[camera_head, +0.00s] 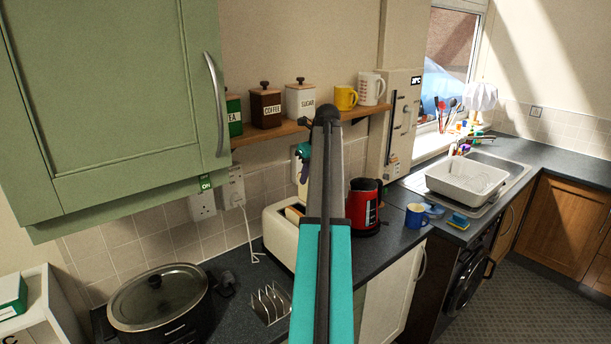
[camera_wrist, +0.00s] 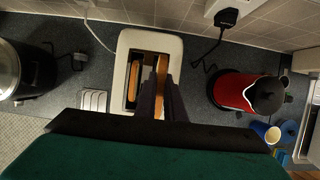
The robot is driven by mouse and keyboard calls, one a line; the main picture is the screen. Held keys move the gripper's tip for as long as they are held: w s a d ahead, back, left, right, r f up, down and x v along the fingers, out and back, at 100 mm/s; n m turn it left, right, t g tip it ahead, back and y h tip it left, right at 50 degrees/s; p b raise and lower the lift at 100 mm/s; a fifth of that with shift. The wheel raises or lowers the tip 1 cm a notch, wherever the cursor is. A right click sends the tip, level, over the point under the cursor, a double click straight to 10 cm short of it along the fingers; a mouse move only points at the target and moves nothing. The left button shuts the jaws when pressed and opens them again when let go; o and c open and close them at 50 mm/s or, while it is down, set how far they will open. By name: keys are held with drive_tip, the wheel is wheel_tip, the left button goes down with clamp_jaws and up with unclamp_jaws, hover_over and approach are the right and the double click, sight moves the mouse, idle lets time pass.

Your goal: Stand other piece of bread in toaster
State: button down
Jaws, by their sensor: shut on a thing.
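The cream toaster (camera_head: 278,240) stands on the dark counter, partly hidden by my arm in the head view. In the wrist view I look down on the toaster's pale rim (camera_wrist: 122,68) and two long slots. One slice of bread (camera_wrist: 133,78) stands in the left slot. My gripper (camera_wrist: 160,98) is shut on the other slice of bread (camera_wrist: 162,72), which is upright and lined up with the right slot. How deep this slice sits is hard to tell. In the head view my arm hides most of the gripper.
A red kettle (camera_head: 364,206) and a blue mug (camera_head: 416,215) stand right of the toaster. A metal toast rack (camera_head: 270,303) and a dark slow cooker (camera_head: 158,298) are to the left. A wooden shelf (camera_head: 270,133) with canisters and mugs hangs above.

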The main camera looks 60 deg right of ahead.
drive_tip(key=shift+f+b, duration=0.7)
drive_tip(key=shift+f, duration=3.65)
drive_tip(key=c, duration=1.8)
unclamp_jaws()
drive_tip(key=shift+o, duration=0.2)
drive_tip(key=shift+b+v, duration=2.4)
drive_tip(key=shift+v, duration=4.5)
drive_tip(key=shift+s+a+f, duration=0.1)
drive_tip(key=shift+s, duration=0.1)
